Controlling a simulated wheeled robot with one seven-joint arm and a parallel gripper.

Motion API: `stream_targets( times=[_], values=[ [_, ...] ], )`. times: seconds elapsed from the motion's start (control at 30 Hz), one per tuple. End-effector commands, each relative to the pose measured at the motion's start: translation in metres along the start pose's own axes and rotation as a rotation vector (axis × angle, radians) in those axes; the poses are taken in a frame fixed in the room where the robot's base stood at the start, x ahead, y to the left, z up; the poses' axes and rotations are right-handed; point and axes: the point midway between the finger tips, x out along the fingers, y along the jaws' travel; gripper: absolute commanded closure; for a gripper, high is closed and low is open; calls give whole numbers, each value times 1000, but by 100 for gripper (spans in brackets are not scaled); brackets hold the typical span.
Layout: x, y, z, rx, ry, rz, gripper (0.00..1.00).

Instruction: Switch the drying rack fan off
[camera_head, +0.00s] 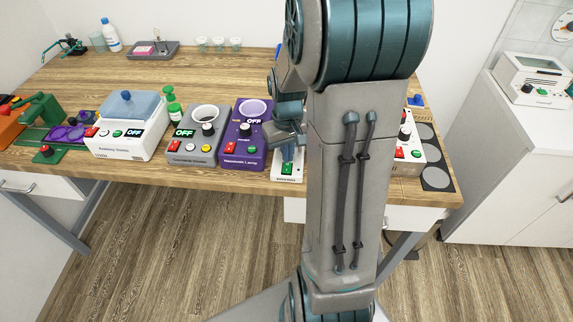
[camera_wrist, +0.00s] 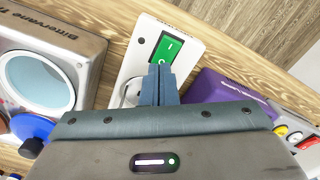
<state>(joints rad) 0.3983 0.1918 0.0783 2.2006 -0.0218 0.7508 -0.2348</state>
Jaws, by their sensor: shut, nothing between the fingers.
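A white switch box (camera_head: 276,172) with a green rocker switch (camera_head: 288,168) sits at the table's front edge; its small label is unreadable. In the wrist view the box (camera_wrist: 138,62) shows the green rocker (camera_wrist: 168,57) with marks on it and a round white socket (camera_wrist: 131,93) beside it. I cannot tell which side of the rocker is pressed. My gripper (camera_wrist: 160,70) is shut and empty, its tips over the box right beside the rocker; contact is unclear. No drying rack fan is identifiable; my arm hides part of the table.
A purple lamp unit (camera_head: 238,153) stands left of the box, with grey (camera_head: 195,150) and white (camera_head: 127,145) devices further left. A white panel with knobs (camera_head: 408,150) lies right. The wrist view shows a grey device with a round window (camera_wrist: 85,45) close by.

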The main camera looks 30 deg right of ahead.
Motion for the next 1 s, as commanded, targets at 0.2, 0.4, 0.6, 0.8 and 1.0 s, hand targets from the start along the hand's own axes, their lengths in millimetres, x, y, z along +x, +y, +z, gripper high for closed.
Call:
stream_targets(
  times=[0.2, 0.4, 0.6, 0.8, 1.0],
  values=[
    [-22, 0, 0, 0, 0, 0, 100],
    [-38, 0, 0, 0, 2, 0, 100],
    [-54, 0, 0, 0, 2, 0, 100],
    [-64, 0, 0, 0, 1, 0, 100],
    [-63, 0, 0, 0, 1, 0, 100]
  ],
)
